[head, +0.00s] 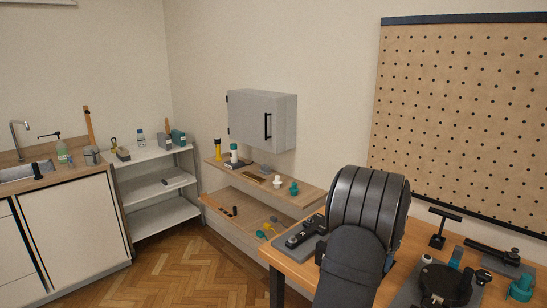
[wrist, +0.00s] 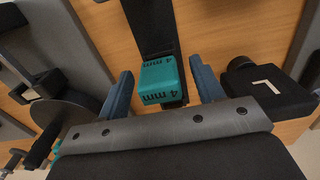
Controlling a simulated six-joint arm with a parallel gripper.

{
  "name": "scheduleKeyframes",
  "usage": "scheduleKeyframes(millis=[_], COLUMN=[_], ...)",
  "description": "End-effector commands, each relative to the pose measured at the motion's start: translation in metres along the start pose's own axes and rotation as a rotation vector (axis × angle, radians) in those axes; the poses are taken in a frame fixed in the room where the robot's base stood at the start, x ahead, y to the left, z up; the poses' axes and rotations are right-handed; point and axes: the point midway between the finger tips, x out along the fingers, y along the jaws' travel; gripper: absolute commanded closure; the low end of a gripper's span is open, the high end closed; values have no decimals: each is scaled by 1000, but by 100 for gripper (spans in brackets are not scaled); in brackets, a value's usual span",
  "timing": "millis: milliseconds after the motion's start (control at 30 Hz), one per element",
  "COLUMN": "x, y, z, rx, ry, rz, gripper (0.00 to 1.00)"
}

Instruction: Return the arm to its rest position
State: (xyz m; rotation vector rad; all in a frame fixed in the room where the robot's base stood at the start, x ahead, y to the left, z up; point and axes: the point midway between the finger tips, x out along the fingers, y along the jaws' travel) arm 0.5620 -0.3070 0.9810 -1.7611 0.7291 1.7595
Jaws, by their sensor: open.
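My gripper (wrist: 161,67) is open in the wrist view, with its two blue fingers spread apart. A teal block marked "4 mm" (wrist: 163,80) sits between the fingers, with a gap on each side. A dark strip (wrist: 150,25) runs behind the block over the wooden bench top. In the head view my dark arm rises over the workbench (head: 285,258) and hides the gripper. A sliver of teal shows at the arm's right edge, but I cannot tell what it is part of.
A black T-handled tool (head: 438,228) stands upright right of my arm. A round black fixture (head: 445,283) and a black tool on a grey base (head: 495,253) lie nearby. A dark holder (head: 303,233) is left of my arm. A pegboard (head: 460,110) hangs behind.

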Motion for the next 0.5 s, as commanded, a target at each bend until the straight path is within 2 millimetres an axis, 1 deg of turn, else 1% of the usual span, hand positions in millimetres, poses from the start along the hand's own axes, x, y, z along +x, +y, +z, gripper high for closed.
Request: scheduleKeyframes(millis=[33, 100, 400, 500], x=[2, -2, -2, -6], y=[0, 0, 0, 0], z=[0, 0, 0, 0], rx=[0, 0, 0, 0], ry=[-1, 1, 0, 0], rz=[0, 0, 0, 0], gripper=[39, 39, 39, 39])
